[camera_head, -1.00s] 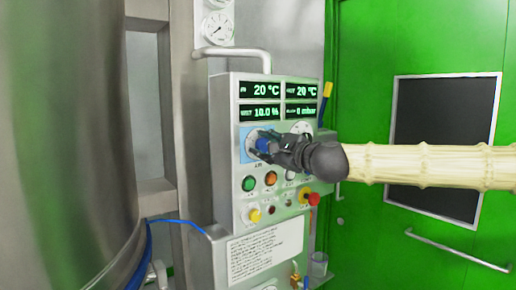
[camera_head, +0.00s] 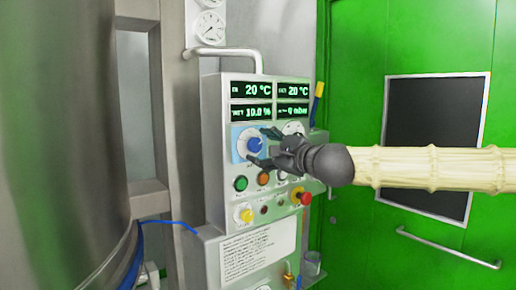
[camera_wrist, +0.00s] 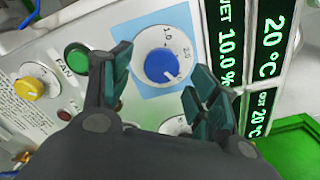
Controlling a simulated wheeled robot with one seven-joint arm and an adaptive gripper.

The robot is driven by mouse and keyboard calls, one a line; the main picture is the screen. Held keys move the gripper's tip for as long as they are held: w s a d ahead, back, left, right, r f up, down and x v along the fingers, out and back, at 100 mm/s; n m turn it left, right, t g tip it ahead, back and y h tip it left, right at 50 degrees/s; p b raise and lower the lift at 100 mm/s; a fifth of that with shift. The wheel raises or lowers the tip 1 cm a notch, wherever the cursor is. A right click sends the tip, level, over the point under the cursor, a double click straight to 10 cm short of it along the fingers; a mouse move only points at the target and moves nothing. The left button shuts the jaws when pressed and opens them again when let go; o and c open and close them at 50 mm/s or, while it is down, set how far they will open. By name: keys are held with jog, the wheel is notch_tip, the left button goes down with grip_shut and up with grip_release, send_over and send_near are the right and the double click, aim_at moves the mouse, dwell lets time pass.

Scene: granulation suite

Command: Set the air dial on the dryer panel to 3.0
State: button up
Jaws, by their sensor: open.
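The air dial is a blue knob on a white round scale over a light blue square. In the head view the dial (camera_head: 253,145) is at the left of the dryer panel (camera_head: 215,150). In the wrist view the blue knob (camera_wrist: 162,66) is face-on, with scale marks near its upper edge; I cannot read its setting for sure. My gripper (camera_head: 263,147) is just right of the knob in the head view. In the wrist view my gripper (camera_wrist: 157,76) is open, one finger on each side of the dial, apart from the knob and empty.
A second white dial (camera_head: 293,128) is partly hidden behind my gripper. Displays (camera_head: 251,90) sit above. Below are a green button (camera_head: 240,184), an orange button (camera_head: 263,178), a yellow knob (camera_head: 245,214) and a red emergency button (camera_head: 305,199). A metal vessel (camera_head: 60,150) stands at left.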

jog(key=v, duration=0.9)
jog(key=s+a+f+n+g+h+p, duration=0.1)
jog(key=s+a+f+n+g+h, duration=0.15)
jog(key=f, duration=1.65)
jog(key=s+a+f+n+g+h+p, duration=0.1)
jog(key=a+f+n+g, duration=0.25)
jog(key=f, duration=1.55)
jog(key=s+d+f+n+g+h+p, duration=0.1)
jog(key=s+d+f+n+g, duration=0.1)
jog(key=s+f, duration=0.6)
jog(key=s+d+f+n+g+h, duration=0.15)
jog(key=s+f, duration=0.25)
jog(key=f, duration=0.8)
jog(key=s+d+f+n+g+h, duration=0.1)
jog(key=s+d+f+n, duration=0.1)
jog(key=s+d+f, duration=0.3)
jog(key=s+d+f+n+g+h+p, duration=0.1)
jog(key=s+d, duration=0.5)
jog(key=s, duration=0.6)
jog(key=s+d+f+n+g+h+p, duration=0.1)
jog(key=s+d+f+n+g+h, duration=0.1)
jog(key=s+f, duration=0.6)
jog(key=s+d+n+g, duration=0.1)
jog(key=d+n, duration=0.1)
jog(key=d, duration=0.1)
jog(key=shift+s+d+f+n+h, duration=0.2)
jog(key=shift+f+n+h, duration=0.1)
jog(key=shift+f+n, duration=0.1)
jog(key=shift+c, duration=0.2)
